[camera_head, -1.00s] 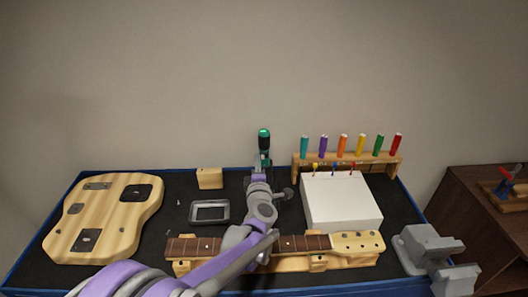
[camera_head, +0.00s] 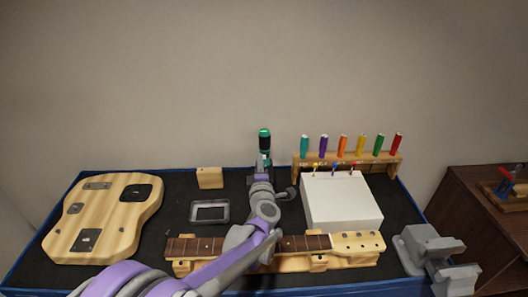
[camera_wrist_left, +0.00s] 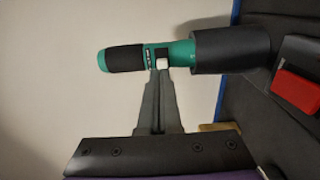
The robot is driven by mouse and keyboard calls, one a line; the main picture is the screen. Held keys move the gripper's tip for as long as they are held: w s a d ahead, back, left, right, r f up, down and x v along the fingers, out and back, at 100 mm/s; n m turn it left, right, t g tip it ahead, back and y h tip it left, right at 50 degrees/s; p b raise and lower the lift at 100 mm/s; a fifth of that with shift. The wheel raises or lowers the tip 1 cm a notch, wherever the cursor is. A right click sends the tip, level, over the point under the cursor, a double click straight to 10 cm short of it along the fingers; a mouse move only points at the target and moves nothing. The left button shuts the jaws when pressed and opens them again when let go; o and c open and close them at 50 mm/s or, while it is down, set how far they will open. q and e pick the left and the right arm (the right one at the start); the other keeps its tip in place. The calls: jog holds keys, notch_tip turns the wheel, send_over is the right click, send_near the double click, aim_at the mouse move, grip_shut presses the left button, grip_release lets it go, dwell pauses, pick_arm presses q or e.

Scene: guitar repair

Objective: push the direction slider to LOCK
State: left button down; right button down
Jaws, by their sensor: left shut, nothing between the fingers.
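A green and black electric screwdriver (camera_head: 264,140) stands upright at the back of the bench. In the left wrist view it lies sideways, its body (camera_wrist_left: 180,52) seated in a black cylindrical holder (camera_wrist_left: 232,50). The small white direction slider (camera_wrist_left: 162,63) sits in a dark panel with tiny markings that I cannot read. My left gripper (camera_head: 263,163) is at the screwdriver's near side. Its shut, empty fingertips (camera_wrist_left: 161,72) are right at the slider; whether they touch it I cannot tell. My right gripper is out of view.
A guitar neck (camera_head: 305,243) lies on wooden supports in front, beneath my left arm. A white box (camera_head: 342,205) and a rack of coloured drivers (camera_head: 350,160) stand right. A guitar body (camera_head: 115,222) lies left, a metal tray (camera_head: 209,211) between. A vise (camera_head: 428,245) is far right.

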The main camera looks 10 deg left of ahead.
pick_arm(q)
jog(key=shift+d, duration=0.1)
jog(key=shift+a, duration=0.2)
jog(key=b+v, duration=0.1)
jog(key=v, duration=0.6)
dwell(0.6)
jog(key=shift+s, duration=0.1)
